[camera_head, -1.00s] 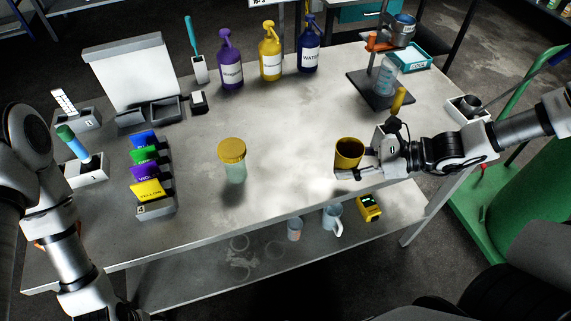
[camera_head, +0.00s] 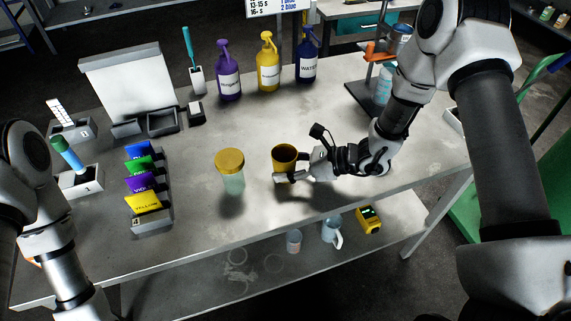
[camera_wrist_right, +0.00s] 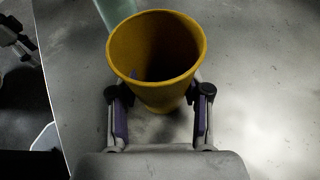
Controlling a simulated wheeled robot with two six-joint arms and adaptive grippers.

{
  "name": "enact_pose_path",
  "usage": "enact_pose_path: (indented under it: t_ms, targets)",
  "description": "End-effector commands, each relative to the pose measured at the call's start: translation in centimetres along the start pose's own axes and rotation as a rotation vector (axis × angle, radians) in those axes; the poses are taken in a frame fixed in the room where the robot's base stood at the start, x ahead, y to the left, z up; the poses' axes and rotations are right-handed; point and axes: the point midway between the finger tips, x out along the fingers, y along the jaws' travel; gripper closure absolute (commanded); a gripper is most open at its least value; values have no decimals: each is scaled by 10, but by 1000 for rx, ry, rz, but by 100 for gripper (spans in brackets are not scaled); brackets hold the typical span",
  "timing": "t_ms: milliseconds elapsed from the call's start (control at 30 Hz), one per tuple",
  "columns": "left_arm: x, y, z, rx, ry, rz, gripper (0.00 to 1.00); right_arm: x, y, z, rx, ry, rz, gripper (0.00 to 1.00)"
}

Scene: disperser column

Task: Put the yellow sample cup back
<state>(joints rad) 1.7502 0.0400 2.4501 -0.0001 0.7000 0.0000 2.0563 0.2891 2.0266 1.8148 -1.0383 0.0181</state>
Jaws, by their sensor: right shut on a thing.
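The yellow sample cup (camera_head: 284,157) is an open, empty-looking cup, upright over the middle of the table. My right gripper (camera_head: 292,173) is shut on it from the right, low on its side. In the right wrist view, the yellow cup (camera_wrist_right: 156,60) sits between the two fingers of my right gripper (camera_wrist_right: 158,112). I cannot tell whether its base touches the table.
A rack of coloured cards (camera_head: 149,221) labelled 4 stands at the left. Purple (camera_head: 229,82), yellow (camera_head: 268,70) and blue (camera_head: 306,66) bottles stand at the back. A disperser stand (camera_head: 370,100) is behind my right arm. The lower shelf (camera_head: 190,285) holds cups and a yellow device (camera_head: 368,219).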

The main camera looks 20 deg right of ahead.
Motion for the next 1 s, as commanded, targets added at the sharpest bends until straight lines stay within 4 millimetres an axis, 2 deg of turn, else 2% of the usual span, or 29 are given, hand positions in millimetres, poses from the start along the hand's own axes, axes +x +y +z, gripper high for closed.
enact_pose_path:
  t_ms: [267,300,333,367,767,867,1000]
  targets:
    - [6,0,0,0,0,0,22,2,0,-4,-1,0,0,91]
    - [5,0,0,0,0,0,22,1,0,-3,0,0,0,42]
    - [4,0,0,0,0,0,22,1,0,-3,0,0,0,31]
    - [4,0,0,0,0,0,22,1,0,-3,0,1,0,27]
    - [0,0,0,0,0,0,22,-4,-1,1,1,0,-2,27]
    - [3,0,0,0,0,0,22,-20,-2,1,3,-3,-6,27]
    - [4,0,0,0,0,0,22,-54,-2,2,3,-7,-7,27]
